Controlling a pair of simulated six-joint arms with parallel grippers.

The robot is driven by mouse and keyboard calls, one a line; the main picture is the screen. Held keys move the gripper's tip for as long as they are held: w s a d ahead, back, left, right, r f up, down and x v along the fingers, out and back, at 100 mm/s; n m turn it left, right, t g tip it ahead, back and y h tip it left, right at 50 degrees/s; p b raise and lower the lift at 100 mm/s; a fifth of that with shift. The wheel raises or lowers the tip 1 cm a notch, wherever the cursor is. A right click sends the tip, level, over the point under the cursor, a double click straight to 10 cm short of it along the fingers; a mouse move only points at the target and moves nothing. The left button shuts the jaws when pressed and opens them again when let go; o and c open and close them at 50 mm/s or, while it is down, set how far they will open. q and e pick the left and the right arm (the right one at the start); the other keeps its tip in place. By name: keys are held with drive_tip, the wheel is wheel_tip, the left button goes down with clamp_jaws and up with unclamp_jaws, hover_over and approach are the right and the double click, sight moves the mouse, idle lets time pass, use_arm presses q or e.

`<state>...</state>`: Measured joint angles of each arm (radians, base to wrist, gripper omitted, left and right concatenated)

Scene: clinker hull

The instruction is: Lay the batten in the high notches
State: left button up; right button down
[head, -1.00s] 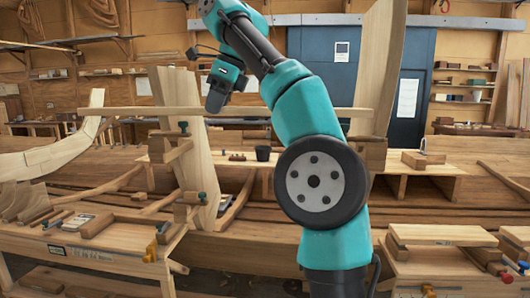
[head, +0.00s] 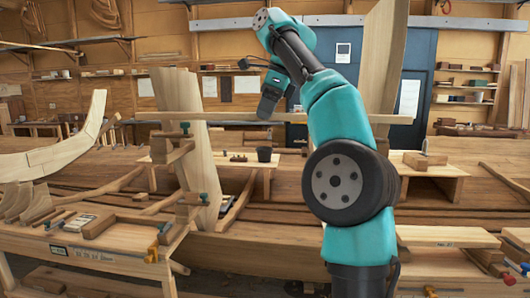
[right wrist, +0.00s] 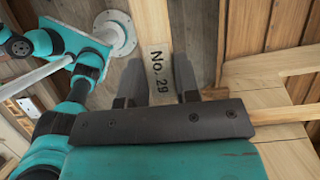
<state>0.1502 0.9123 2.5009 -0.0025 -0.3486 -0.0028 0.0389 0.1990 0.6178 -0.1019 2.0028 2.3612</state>
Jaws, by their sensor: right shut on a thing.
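The batten (head: 330,117) is a long, thin, pale wooden strip, held about level. It spans from left of the left upright (head: 187,150) to just past the tall right upright (head: 382,70). My right gripper (head: 267,108) is shut on the batten between the two uprights. In the right wrist view, a pale wooden piece marked "No. 29" (right wrist: 158,72) shows between the fingers of my right gripper (right wrist: 156,85). I cannot make out the notches or tell whether the batten touches either upright. My left gripper does not show in the head view.
A black cup (head: 264,154) stands on the bench behind. A bench with wooden blocks (head: 95,227) is at front left, and a curved timber (head: 60,155) rises at far left.

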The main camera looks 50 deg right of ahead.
sight(277, 114)
drive_tip(key=shift+f, duration=2.1)
drive_tip(key=shift+f, duration=1.9)
drive_tip(key=c, duration=0.8)
unclamp_jaws()
drive_tip(key=shift+f, duration=0.1)
drive_tip(key=shift+c, duration=0.2)
drive_tip(key=shift+v, duration=3.85)
